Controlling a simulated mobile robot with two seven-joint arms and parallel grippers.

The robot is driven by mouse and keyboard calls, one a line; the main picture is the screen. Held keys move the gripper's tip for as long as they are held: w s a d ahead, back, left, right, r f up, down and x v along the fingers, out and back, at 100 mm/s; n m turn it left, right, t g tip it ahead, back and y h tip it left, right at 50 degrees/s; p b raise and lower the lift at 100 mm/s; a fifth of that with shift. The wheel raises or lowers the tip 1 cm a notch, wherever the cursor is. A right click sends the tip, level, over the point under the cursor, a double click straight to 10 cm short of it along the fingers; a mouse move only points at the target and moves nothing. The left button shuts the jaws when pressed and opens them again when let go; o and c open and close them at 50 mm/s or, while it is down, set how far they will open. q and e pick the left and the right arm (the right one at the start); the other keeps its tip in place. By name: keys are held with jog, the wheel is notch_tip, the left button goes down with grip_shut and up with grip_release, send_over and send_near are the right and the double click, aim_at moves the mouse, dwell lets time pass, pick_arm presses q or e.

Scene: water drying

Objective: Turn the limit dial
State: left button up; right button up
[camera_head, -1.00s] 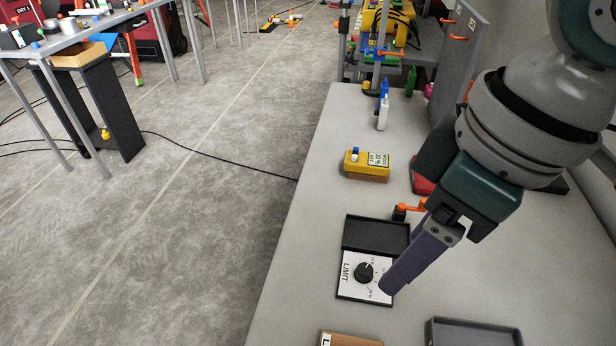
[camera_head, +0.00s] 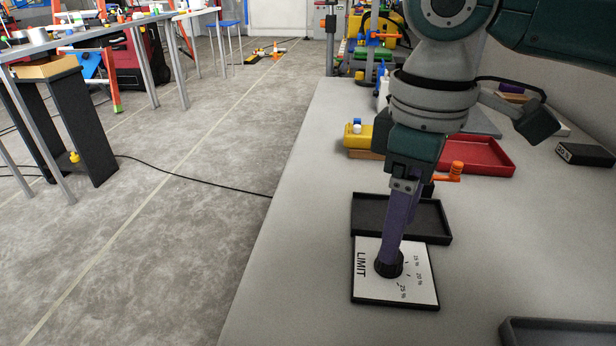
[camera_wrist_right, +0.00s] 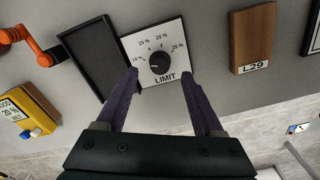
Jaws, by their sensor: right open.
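The limit dial is a black round knob (camera_head: 389,264) on a white plate (camera_head: 420,283) marked "LIMIT" with percent marks, lying on the grey table. In the right wrist view the knob (camera_wrist_right: 160,63) shows whole, with its pointer toward the upper left. My right gripper (camera_head: 390,257) points down over the knob. In the right wrist view its two purple fingers (camera_wrist_right: 165,88) are spread apart, one to each side of the knob's line, with nothing between them. Whether the fingertips are level with the knob cannot be told. My left gripper is not in view.
A black tray (camera_head: 437,232) adjoins the plate's far side, with an orange-handled item (camera_head: 453,172) behind. A red tray (camera_head: 490,167) and yellow box (camera_head: 354,135) stand farther back. A brown block labelled L29 (camera_wrist_right: 252,40) lies beside the plate. A grey tray edge (camera_head: 540,327) is at lower right.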

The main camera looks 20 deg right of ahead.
aim_at(393, 271)
notch_tip(393, 271, down, 4)
jog(key=shift+f+b, duration=0.2)
jog(key=shift+b, duration=0.3)
grip_shut()
dwell(0.3)
